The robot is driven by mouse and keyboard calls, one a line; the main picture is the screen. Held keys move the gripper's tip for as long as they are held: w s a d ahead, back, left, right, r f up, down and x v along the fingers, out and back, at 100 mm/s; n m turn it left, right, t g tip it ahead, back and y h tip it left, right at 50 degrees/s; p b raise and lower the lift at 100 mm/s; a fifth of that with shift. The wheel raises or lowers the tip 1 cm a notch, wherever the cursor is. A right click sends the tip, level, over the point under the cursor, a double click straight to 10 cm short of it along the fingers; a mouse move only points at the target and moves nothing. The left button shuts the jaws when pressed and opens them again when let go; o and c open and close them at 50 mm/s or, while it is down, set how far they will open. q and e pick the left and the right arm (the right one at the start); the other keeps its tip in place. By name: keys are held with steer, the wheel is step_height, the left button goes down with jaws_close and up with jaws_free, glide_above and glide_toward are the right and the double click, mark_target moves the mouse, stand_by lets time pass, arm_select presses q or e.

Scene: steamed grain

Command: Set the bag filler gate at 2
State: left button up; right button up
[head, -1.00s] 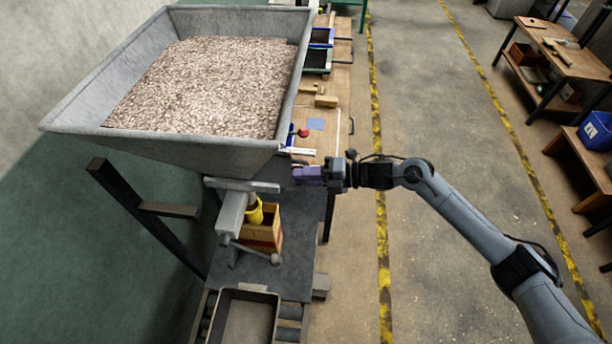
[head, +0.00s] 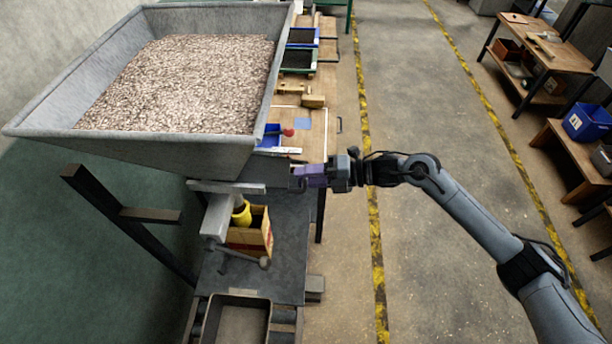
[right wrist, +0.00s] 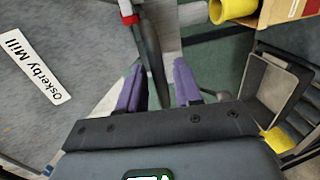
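The bag filler is a grey hopper (head: 200,147) full of pale grain, with a yellow spout (head: 241,215) below it; the spout also shows in the right wrist view (right wrist: 232,9). A dark lever handle (right wrist: 150,55) with a red band at its upper end shows in the right wrist view. My right gripper (head: 298,177) is beside the hopper's lower right side. In the wrist view its purple fingers (right wrist: 158,85) are apart, with the handle between them; contact is not clear. Gate scale marks are not readable. My left gripper is not in view.
An open box (head: 262,237) stands under the spout. A crank with a ball knob (head: 264,262) juts out below it. A metal tray (head: 209,325) sits at the front. Bins and a workbench (head: 325,85) lie beyond.

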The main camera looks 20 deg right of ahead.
steer(key=b+v, duration=0.1)
steer(key=v, duration=0.9)
steer(key=shift+d+b, duration=0.2)
steer(key=shift+b, duration=0.1)
steer(key=shift+s, duration=0.1)
